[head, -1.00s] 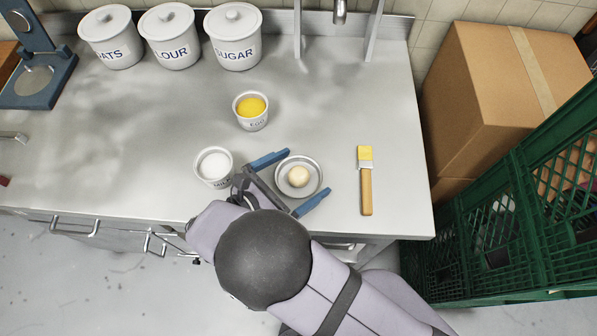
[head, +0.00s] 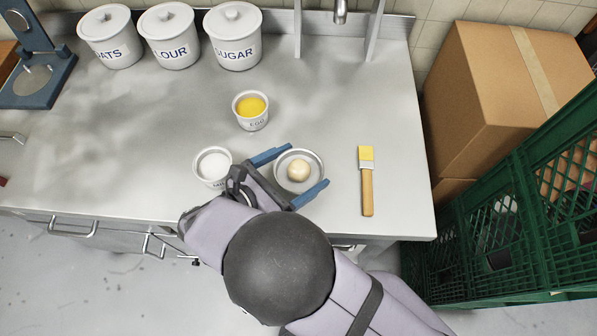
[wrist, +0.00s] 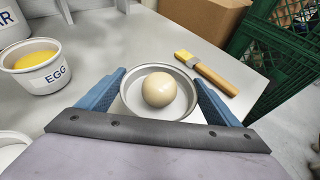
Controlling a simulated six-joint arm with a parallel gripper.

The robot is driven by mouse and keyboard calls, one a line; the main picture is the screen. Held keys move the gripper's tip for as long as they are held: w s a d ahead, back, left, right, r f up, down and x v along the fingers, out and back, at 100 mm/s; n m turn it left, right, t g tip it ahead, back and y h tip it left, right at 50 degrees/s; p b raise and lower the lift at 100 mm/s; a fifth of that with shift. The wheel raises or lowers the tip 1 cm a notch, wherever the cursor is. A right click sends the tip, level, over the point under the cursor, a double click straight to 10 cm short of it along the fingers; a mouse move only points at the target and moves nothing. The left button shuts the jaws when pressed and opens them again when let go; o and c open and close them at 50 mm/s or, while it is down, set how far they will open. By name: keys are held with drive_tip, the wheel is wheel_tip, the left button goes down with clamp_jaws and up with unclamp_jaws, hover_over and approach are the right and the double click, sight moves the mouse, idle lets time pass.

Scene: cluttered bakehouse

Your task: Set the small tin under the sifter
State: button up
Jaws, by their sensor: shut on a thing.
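The small tin (head: 299,187) is a round, shallow metal dish on the steel counter, with a pale dough ball (head: 298,169) inside. My gripper (head: 308,164) has its blue fingers on either side of the tin and is shut on it. The wrist view shows the tin (wrist: 133,97) between the fingers, with the ball in its middle. A blue stand (head: 62,70) with a round grey part in its base stands at the far left, cut by the picture edge. It appears to be the sifter; its top is out of view.
A white milk cup (head: 212,182) stands just left of my gripper. An egg cup (head: 250,124) is behind it. A brush (head: 367,190) lies to the right. Lidded canisters (head: 234,52) line the back. The left-middle counter is clear. Green crates (head: 490,235) and cardboard boxes (head: 500,95) stand at right.

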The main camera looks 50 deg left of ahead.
sight(404, 132)
wheel_tip(404, 132, up, 7)
drive_tip(key=shift+f+b, duration=0.15)
drive_tip(key=shift+b, duration=0.45)
